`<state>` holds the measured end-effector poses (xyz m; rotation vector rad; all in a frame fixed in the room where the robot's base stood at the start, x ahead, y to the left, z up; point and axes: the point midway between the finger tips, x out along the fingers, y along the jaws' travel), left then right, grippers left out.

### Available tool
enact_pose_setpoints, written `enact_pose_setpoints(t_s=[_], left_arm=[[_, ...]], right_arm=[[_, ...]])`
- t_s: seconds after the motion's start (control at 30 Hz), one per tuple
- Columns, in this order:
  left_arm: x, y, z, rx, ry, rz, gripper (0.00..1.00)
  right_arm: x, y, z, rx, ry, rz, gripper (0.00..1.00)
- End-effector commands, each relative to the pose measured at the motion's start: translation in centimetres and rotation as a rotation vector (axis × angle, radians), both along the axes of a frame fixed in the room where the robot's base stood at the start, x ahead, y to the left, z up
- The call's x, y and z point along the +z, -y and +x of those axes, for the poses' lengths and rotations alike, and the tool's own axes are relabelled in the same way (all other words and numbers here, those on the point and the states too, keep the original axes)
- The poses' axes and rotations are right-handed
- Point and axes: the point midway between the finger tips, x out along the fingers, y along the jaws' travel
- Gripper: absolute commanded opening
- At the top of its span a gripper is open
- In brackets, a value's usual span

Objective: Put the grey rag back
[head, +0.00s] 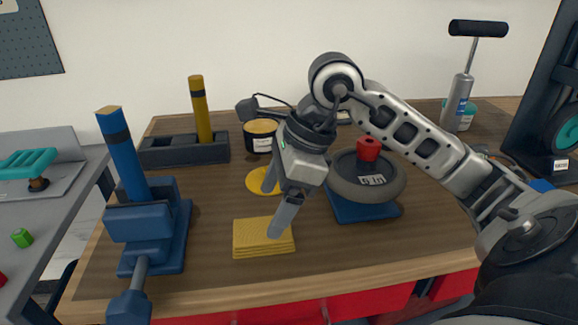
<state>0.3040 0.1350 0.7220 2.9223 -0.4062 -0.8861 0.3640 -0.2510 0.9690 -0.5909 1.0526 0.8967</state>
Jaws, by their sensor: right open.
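I cannot make out a grey rag in the head view. A folded yellow cloth (250,240) lies flat on the wooden workbench (215,275), near its front middle. My right gripper (273,212) reaches in from the right and points down with its fingers apart. Nothing shows between them. The nearer fingertip overlaps the right part of the cloth in the picture; I cannot tell whether it touches. The other fingertip is in front of a round yellow disc (257,181) and hides part of it. My left gripper is not in view.
A blue vise (150,222) holding a blue post stands at left. A dark rack (168,152) with a yellow post and a tin (260,142) stand behind. A wheel (350,181) on a blue stand is right of the gripper. A pump (458,100) stands at back right.

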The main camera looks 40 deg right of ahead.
Motion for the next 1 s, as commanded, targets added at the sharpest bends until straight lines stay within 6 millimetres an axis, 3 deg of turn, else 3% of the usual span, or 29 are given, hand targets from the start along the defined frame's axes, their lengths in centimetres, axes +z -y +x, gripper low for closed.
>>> enact_pose_setpoints(t_s=[0.1, 0.33, 1.0], left_arm=[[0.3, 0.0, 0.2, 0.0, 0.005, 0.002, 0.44], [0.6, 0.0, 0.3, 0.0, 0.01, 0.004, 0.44], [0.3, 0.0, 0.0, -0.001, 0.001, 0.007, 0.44]], right_arm=[[2.6, 1.0, -0.5, -0.002, 0.006, -0.004, 0.8], [5.7, 2.1, -1.3, 0.001, 0.001, -0.002, 0.8], [6.3, 2.3, -1.5, 0.001, -0.001, -0.001, 0.8]])
